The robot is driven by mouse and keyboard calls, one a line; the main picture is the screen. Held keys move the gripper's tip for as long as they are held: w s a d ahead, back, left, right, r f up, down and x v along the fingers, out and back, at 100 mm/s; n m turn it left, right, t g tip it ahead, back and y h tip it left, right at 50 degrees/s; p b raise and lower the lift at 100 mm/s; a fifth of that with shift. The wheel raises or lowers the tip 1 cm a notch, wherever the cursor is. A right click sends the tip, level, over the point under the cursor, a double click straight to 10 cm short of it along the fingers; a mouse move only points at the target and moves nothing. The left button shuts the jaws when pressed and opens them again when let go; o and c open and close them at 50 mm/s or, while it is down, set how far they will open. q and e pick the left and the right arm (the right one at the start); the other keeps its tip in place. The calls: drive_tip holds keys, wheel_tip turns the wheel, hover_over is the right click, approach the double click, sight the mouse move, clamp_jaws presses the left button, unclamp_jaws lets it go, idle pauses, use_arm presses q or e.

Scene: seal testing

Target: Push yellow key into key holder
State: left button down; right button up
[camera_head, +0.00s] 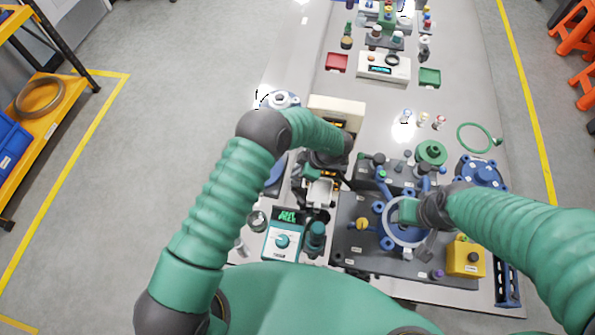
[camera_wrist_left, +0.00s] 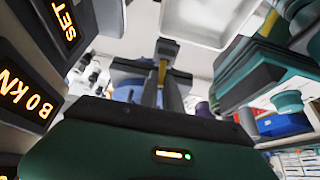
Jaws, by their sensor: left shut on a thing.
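In the left wrist view a thin yellow piece, which looks like the yellow key (camera_wrist_left: 162,72), shows between the fingers of my left gripper (camera_wrist_left: 163,58). The gripper is shut on it. In the head view my left gripper (camera_head: 319,195) is beside a machine with orange-lit displays, and the key is too small to make out. I cannot pick out the key holder for sure in either view. My right gripper (camera_head: 412,212) is over a blue ring fixture (camera_head: 390,237); its fingers are not clear enough to tell whether they are open.
A cream-topped machine (camera_head: 337,108) stands just beyond my left gripper. A teal box with a green display (camera_head: 284,236) is in front of it. A dark plate (camera_head: 350,255) carries the blue fixture, with a yellow button box (camera_head: 466,257) at right. A green ring (camera_head: 475,138) lies farther back.

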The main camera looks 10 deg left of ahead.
use_arm(q)
drive_tip(key=shift+d+f+y+b, duration=0.1)
drive_tip(key=shift+f+y+b, duration=0.1)
drive_tip(key=shift+y+b, duration=0.55)
drive_tip(key=shift+r+b, duration=0.1)
drive_tip(key=shift+b, duration=0.25)
drive_tip(key=shift+r, duration=0.1)
drive_tip(key=shift+f+b, duration=0.45)
drive_tip(key=shift+f, duration=0.45)
idle(0.8)
drive_tip(key=c, duration=1.5)
unclamp_jaws()
